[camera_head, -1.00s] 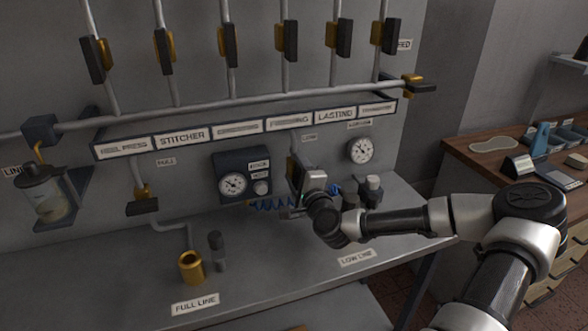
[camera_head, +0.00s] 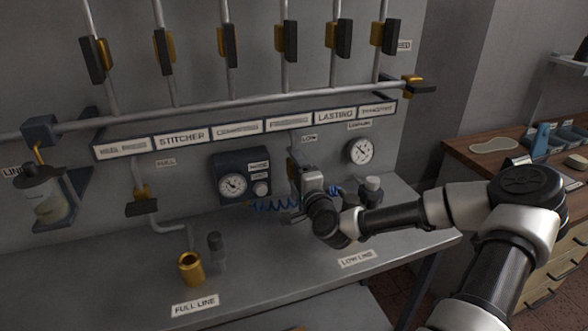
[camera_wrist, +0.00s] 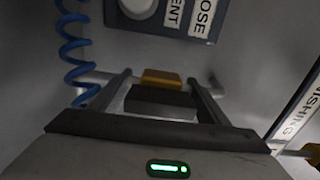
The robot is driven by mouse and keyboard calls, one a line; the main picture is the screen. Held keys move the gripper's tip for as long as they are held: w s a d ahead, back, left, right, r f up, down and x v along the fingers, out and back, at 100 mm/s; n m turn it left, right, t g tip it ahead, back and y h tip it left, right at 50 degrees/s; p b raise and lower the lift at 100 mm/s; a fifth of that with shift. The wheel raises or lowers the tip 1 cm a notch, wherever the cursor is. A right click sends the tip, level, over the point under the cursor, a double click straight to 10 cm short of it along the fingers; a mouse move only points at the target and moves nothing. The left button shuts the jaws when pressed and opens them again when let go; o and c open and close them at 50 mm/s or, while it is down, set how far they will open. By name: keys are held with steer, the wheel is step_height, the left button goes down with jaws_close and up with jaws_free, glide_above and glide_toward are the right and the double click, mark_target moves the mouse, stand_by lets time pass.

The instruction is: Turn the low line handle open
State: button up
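The low line valve sits on the wall under the small LOW sign (camera_head: 309,138), largely hidden by my gripper in the head view. In the wrist view its dark handle (camera_wrist: 160,101) shows with a brass body (camera_wrist: 162,77) behind it, on a grey pipe. My gripper (camera_head: 296,188) is at this valve. In the wrist view its two fingers (camera_wrist: 160,88) stand apart, one on each side of the dark handle. A narrow light strip shows beside the handle at the left finger; firm contact is not visible.
A regulator box with a gauge (camera_head: 232,185) is left of my gripper. A blue coiled hose (camera_wrist: 75,50) hangs close by. A round gauge (camera_head: 360,151) is at the right. The full line handle (camera_head: 142,208) and brass fitting (camera_head: 191,268) are at the left. The bench front is mostly clear.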

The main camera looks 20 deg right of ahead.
steer(key=shift+o, duration=0.4)
steer(key=s+p, duration=0.8)
steer(key=s, duration=0.9)
steer(key=shift+s, duration=0.25)
